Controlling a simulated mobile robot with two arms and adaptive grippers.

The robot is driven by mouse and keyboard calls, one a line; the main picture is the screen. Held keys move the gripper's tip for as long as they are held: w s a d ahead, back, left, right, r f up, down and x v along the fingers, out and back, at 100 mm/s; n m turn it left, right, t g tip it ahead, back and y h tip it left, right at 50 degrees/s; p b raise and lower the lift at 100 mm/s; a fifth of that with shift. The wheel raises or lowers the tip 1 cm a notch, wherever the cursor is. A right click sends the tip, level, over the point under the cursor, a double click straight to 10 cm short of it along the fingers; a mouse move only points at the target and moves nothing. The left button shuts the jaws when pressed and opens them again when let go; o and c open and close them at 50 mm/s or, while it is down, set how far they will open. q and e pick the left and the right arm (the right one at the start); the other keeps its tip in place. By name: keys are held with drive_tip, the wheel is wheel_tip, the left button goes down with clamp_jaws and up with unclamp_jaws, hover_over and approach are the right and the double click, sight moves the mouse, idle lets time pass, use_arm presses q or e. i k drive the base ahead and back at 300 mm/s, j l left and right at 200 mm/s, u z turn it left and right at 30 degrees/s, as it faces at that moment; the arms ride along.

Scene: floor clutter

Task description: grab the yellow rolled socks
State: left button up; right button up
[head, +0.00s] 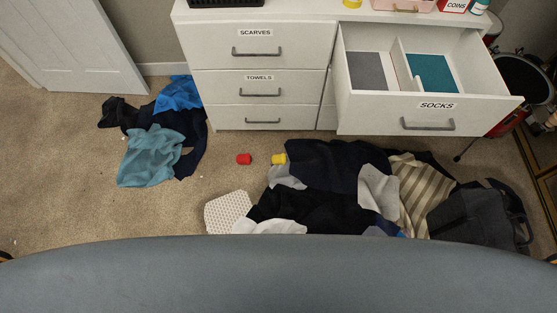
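The yellow rolled socks (278,159) are a small yellow bundle on the carpet, against the upper left edge of the dark clothes pile (330,165). A small red bundle (244,159), which looks like another rolled pair, lies apart on the carpet to their left. The drawer labelled SOCKS (436,114) is pulled open above and to the right. Inside it are a grey panel or folded item (368,71), a teal one (432,73) and a pale divider. Neither of my grippers can be made out in the head view.
A white dresser (263,60) has shut drawers labelled SCARVES and TOWELS. Blue and dark clothes (152,155) lie at left. A white perforated item (228,211) and a dark bag (480,215) border the central pile. A drum (524,78) stands right. Carpet left of the red bundle is mostly clear.

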sight(280, 159)
drive_tip(key=i+z, duration=0.15)
drive_tip(key=i+j+z, duration=0.1)
drive_tip(key=z, duration=0.3)
drive_tip(key=j+z, duration=0.6)
drive_tip(key=z, duration=0.25)
drive_tip(key=i, duration=0.05)
